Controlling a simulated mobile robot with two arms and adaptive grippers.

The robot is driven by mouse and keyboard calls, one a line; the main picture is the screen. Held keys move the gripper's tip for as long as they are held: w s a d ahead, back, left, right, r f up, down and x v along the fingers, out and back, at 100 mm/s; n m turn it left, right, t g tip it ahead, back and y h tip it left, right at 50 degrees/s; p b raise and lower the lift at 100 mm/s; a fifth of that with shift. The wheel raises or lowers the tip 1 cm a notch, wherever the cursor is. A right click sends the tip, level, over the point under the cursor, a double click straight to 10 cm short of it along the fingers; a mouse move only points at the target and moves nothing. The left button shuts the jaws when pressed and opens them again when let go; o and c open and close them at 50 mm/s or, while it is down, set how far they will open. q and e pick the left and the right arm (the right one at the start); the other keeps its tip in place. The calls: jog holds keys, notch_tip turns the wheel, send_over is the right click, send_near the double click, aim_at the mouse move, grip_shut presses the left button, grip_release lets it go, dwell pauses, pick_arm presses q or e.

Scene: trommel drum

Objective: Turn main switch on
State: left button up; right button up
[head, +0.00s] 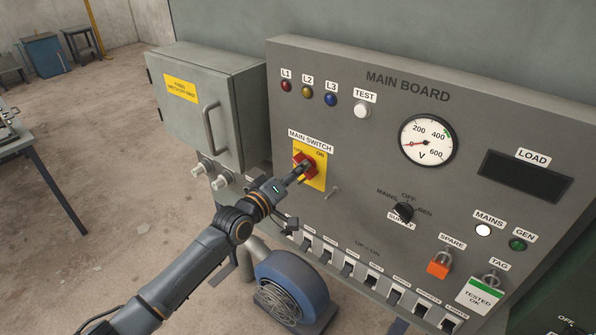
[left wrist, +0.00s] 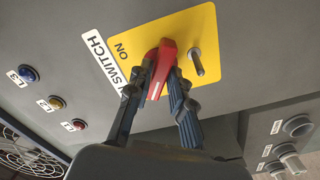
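The main switch is a red rotary handle (head: 299,159) on a yellow plate (head: 318,180), with OFF marked at upper left and ON at upper right. In the left wrist view the red handle (left wrist: 166,56) stands between my fingertips, roughly along the board's width with a slight tilt. My left gripper (head: 303,170) reaches it from the lower left. In the left wrist view its two fingers (left wrist: 162,78) converge and appear closed on the handle's sides. OFF is hidden there, and I cannot tell which mark the handle points to. My right gripper is out of view.
A metal pin (left wrist: 197,62) sticks out beside the handle. A grey cabinet (head: 208,105) with a bar handle stands left of the board. Breaker switches (head: 371,282) line the board's lower edge, above a blue round machine (head: 290,285). The voltmeter (head: 427,140) needle sits low.

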pick_arm(q)
grip_shut()
jog(key=shift+m, duration=0.3)
jog(key=m+b, duration=0.2)
jog(key=m, duration=0.1)
jog(key=shift+f+m, duration=0.1)
jog(key=shift+m, duration=0.2)
jog(key=m+b, duration=0.1)
jog(key=m, duration=0.2)
jog(key=shift+m+b, duration=0.3)
jog(key=shift+m, duration=1.4)
